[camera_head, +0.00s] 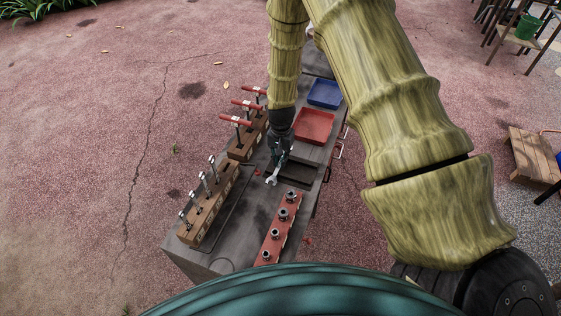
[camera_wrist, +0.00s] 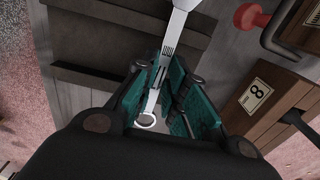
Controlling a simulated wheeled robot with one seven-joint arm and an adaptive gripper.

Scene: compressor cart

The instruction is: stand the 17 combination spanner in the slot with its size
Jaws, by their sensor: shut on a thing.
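The combination spanner (camera_head: 271,180) is silver, and my gripper (camera_head: 279,156) is shut on it above the grey cart top. In the wrist view it also shows (camera_wrist: 179,24) between the teal fingers of my gripper (camera_wrist: 165,92), with its ring end toward the palm. Its far end is cut off by the top edge there, and I cannot read its size. A wooden spanner rack (camera_head: 209,208) with several spanners standing in it is to the left. The rack's slot labels are too small to read in the head view.
A wooden block with red T-handles (camera_head: 243,147) stands behind the rack. A red rail with several sockets (camera_head: 277,235) lies at the front right. A red tray (camera_head: 314,126) and a blue tray (camera_head: 324,93) are farther back. A wooden block marked 8 (camera_wrist: 254,96) shows in the wrist view.

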